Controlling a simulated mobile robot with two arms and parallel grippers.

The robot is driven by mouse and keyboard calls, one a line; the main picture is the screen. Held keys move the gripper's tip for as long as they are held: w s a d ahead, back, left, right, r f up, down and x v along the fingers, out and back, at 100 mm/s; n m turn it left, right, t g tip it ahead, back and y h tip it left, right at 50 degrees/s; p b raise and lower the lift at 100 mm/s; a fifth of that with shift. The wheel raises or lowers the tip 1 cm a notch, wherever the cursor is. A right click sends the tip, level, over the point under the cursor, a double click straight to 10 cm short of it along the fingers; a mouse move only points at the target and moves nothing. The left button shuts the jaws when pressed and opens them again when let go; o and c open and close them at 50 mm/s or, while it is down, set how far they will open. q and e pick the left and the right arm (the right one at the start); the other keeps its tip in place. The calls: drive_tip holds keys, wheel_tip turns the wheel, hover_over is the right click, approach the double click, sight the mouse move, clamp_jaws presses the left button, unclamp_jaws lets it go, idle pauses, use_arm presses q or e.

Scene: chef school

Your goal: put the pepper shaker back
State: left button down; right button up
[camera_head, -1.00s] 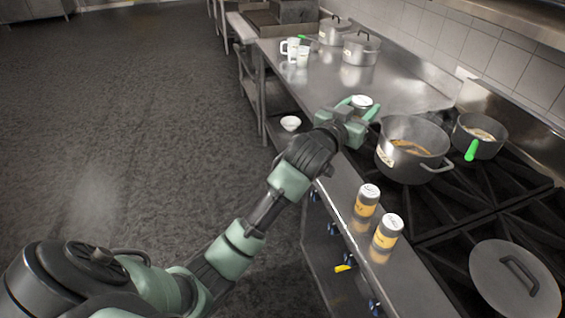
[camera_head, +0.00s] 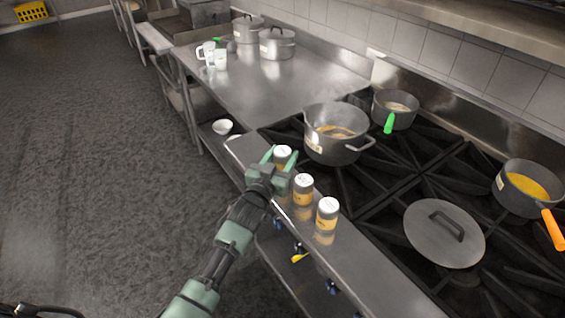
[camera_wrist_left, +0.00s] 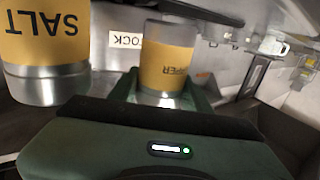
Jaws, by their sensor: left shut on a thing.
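My left gripper (camera_head: 281,160) is shut on the pepper shaker (camera_head: 282,152), which has a pale top and stands upright between the fingers. It is at the far end of the steel ledge (camera_head: 375,268) in front of the stove; I cannot tell if its base touches the ledge. In the left wrist view the pepper shaker (camera_wrist_left: 167,62) shows a yellow label partly reading "PER", upside down. A salt shaker (camera_wrist_left: 45,45) is close beside the gripper there. Two similar shakers, one nearer the gripper (camera_head: 303,188) and one farther (camera_head: 327,213), stand on the ledge. My right gripper is out of view.
On the stove are a large pot (camera_head: 335,145), a small pan with a green handle (camera_head: 398,110), a lid (camera_head: 430,248) and an orange-handled pan (camera_head: 520,198). The steel counter (camera_head: 260,90) beyond is mostly clear, with mugs and lidded pots at its back.

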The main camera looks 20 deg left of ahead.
sight(283, 164)
use_arm(q)
wheel_tip(283, 164, down, 2)
drive_tip(key=shift+f, duration=0.4)
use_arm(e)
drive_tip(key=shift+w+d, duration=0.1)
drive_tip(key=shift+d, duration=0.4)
use_arm(q)
drive_tip(key=shift+f, duration=0.2)
drive_tip(key=c, duration=0.7)
unclamp_jaws()
drive_tip(key=shift+o, duration=0.2)
drive_tip(key=shift+r, duration=0.2)
drive_tip(key=s+b, duration=0.1)
drive_tip(key=s, duration=1.1)
drive_tip(key=shift+a+b, duration=0.3)
drive_tip(key=shift+a, duration=0.15)
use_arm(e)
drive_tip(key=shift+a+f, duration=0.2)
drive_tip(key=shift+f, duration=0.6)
